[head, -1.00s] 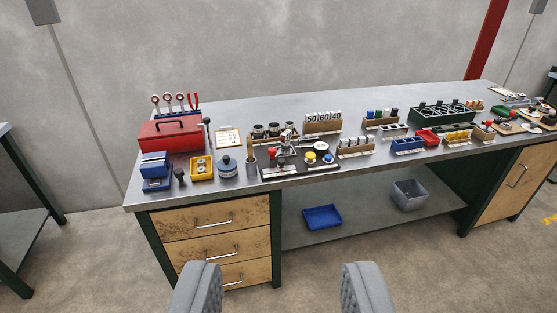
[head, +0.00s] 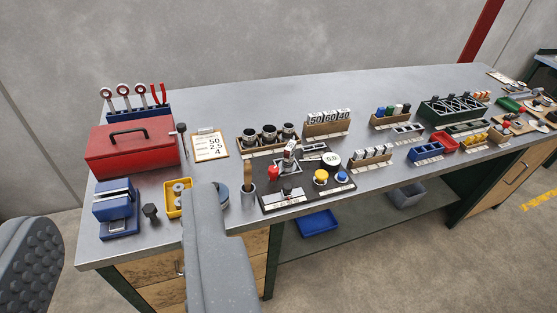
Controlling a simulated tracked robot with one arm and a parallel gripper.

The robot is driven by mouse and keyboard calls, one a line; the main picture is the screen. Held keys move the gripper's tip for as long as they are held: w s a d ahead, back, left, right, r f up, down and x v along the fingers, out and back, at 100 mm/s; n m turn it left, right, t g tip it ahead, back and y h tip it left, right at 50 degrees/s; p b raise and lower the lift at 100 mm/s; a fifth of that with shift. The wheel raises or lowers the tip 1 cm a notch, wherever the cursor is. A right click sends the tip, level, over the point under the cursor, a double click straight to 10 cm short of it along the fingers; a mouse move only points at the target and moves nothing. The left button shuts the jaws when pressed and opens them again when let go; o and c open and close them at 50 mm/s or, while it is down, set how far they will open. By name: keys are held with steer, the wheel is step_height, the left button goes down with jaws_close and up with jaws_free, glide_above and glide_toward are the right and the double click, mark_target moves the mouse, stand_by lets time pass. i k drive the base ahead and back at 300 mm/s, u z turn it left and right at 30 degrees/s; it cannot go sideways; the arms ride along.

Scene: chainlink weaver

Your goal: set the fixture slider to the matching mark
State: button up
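The fixture (head: 325,195) is a dark board near the bench's front edge, in the middle of the head view. It bears a clamp-like metal part with a red knob (head: 273,173), a yellow button (head: 321,177), a blue button (head: 341,177) and a round 0.0 dial (head: 331,159). A small dark block (head: 287,191), perhaps the slider, sits above a white marked strip (head: 289,201); its marks are too small to read.
A red toolbox (head: 132,147), blue block (head: 117,208) and yellow tray (head: 174,199) stand left. Number blocks (head: 328,118) and three sockets (head: 268,135) are behind. Bare bench top lies at the back.

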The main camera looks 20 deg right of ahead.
mark_target(287, 190)
steer(key=z, duration=0.4)
steer(key=i, duration=1.05)
steer(key=z, duration=0.65)
